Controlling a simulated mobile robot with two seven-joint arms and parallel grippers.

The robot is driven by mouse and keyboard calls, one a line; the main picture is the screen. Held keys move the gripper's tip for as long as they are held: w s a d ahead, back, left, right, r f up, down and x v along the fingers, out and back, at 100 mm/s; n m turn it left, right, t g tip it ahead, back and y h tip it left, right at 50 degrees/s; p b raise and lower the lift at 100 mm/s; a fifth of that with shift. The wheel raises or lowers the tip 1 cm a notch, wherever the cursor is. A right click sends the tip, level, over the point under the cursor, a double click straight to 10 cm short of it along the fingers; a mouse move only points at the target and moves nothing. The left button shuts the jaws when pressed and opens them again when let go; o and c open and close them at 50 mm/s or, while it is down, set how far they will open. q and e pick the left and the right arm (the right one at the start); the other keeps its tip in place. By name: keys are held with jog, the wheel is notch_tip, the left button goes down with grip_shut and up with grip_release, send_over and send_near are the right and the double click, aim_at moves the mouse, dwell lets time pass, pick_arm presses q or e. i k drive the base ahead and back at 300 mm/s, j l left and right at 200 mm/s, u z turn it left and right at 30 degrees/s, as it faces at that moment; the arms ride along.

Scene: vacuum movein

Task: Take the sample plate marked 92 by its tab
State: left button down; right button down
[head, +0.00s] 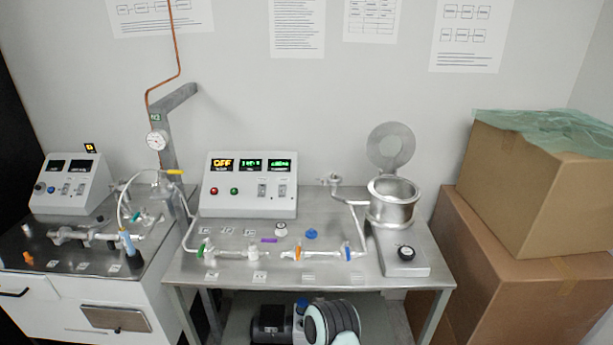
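I cannot make out the number 92 anywhere. Several small pale tags or plates lie on the steel table (345,270), among them one (229,231) left of the middle; their marks are too small to read, and I cannot tell whether one is the sample plate. A small flat purple piece (268,240) lies near them. A steel chamber (392,206) stands at the table's right with its round lid (391,148) raised; its inside is mostly hidden.
A control box (248,185) reading OFF stands at the table's back. Glass tubing with coloured valves (297,253) runs along the front. A pump (333,322) sits below. Cardboard boxes (545,190) crowd the right; a white bench (60,310) stands left.

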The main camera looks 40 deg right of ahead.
aim_at(201, 230)
jog(key=z, duration=2.05)
jog(key=u, duration=1.4)
jog(key=i+j, duration=0.15)
jog(key=j, duration=0.15)
jog(key=i+j, duration=0.15)
jog(key=j, duration=0.2)
jog(key=i+j, duration=0.15)
jog(key=j, duration=0.15)
jog(key=i+j, duration=0.15)
jog(key=j, duration=0.15)
jog(key=j+z, duration=0.15)
jog(key=z, duration=0.2)
jog(key=i+j+z, duration=0.1)
jog(key=z, duration=0.3)
jog(key=j+z, duration=0.35)
jog(key=l, duration=0.1)
